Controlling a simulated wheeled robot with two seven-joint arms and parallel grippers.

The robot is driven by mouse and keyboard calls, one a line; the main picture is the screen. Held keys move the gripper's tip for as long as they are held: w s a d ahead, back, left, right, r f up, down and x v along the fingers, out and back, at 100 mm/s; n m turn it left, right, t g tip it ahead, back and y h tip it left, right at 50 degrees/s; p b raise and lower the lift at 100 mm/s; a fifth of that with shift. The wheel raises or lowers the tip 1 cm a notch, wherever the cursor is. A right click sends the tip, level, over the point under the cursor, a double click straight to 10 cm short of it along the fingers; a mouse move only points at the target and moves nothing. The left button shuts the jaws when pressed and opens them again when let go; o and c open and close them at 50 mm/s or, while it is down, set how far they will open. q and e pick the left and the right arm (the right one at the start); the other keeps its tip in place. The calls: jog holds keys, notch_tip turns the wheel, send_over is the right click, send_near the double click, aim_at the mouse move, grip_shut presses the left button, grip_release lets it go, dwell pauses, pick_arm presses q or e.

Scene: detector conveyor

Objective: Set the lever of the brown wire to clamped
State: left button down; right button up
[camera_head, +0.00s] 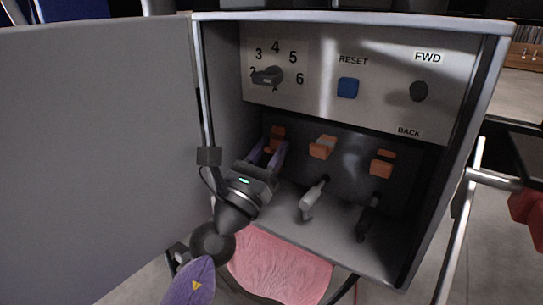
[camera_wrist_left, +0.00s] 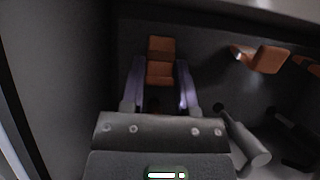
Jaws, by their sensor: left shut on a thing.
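Three orange levers sit in a row inside the open box. The left orange lever (camera_head: 277,138) is between the purple fingers of my left gripper (camera_head: 268,153); it also shows in the left wrist view (camera_wrist_left: 160,68). My left gripper is shut on it. The middle lever (camera_head: 322,147) and the right lever (camera_head: 382,164) are free. A grey-white wire end (camera_head: 312,199) is below the middle lever and a black one (camera_head: 370,217) below the right. No brown wire shows; the place below the left lever is hidden by my gripper. My right gripper is not in view.
Above the levers is a panel with a numbered dial (camera_head: 268,76), a blue reset button (camera_head: 348,88) and a black FWD/BACK knob (camera_head: 419,91). The box door (camera_head: 95,150) stands open at the left. The box's left wall is close to my gripper.

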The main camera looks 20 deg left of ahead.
pick_arm(q)
jog(key=shift+f, duration=0.1)
jog(key=shift+c, duration=1.8)
grip_release()
jog(key=v, duration=0.4)
jog(key=shift+s+f, duration=0.25)
jog(key=b+v, duration=0.2)
jog(key=v, duration=0.3)
jog(key=shift+s+a+r, duration=0.1)
jog(key=shift+s+r, duration=0.05)
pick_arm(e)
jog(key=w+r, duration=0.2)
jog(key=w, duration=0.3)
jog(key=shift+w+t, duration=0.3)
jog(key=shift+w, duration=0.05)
